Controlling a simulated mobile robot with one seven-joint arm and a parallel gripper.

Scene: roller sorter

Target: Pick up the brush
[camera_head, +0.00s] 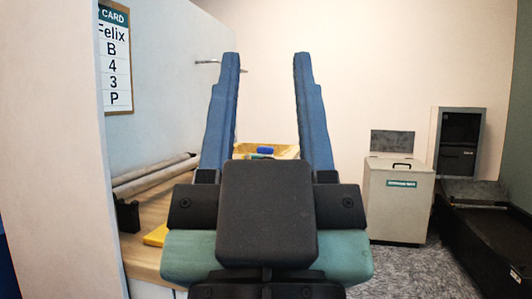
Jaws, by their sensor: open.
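My gripper (266,60) is open in the head view, with its two long blue fingers spread and pointing away from me. Nothing shows between the fingertips. I cannot make out a brush for certain. Beyond the gripper, a pale yellow tray (289,151) shows between the fingers. A small blue item (265,150) and a green one lie in or by it, too small and too hidden to name. My gripper's dark body hides much of the area below the tray.
A wooden bench (146,255) with grey rollers (155,180) and a yellow piece (156,235) runs along the left wall. A wall card (115,60) hangs above. At right stand a white lidded bin (398,205) and a dark machine (490,225). Carpet between is clear.

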